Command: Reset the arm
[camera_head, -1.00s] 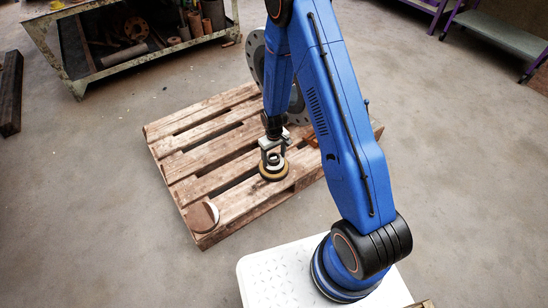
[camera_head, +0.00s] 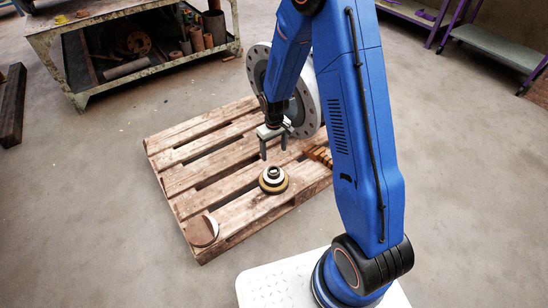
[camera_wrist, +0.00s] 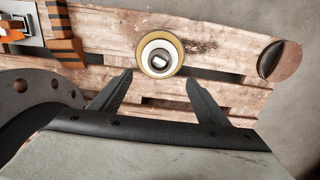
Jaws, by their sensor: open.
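My gripper (camera_head: 274,152) is open and empty, raised above the wooden pallet (camera_head: 190,160). In the wrist view my gripper's two fingers (camera_wrist: 158,82) stand wide apart with nothing between their tips. A round stacked part (camera_head: 273,179) with a dark centre and a yellowish outer ring sits on the pallet, apart from the fingers. It also shows in the wrist view, just beyond the fingertips.
A large grey flange (camera_head: 305,105) stands on the pallet behind my arm. A round brown disc (camera_head: 202,230) lies at the pallet's near corner. Orange-brown blocks (camera_head: 320,155) lie at its right. A workbench (camera_head: 70,40) stands back left.

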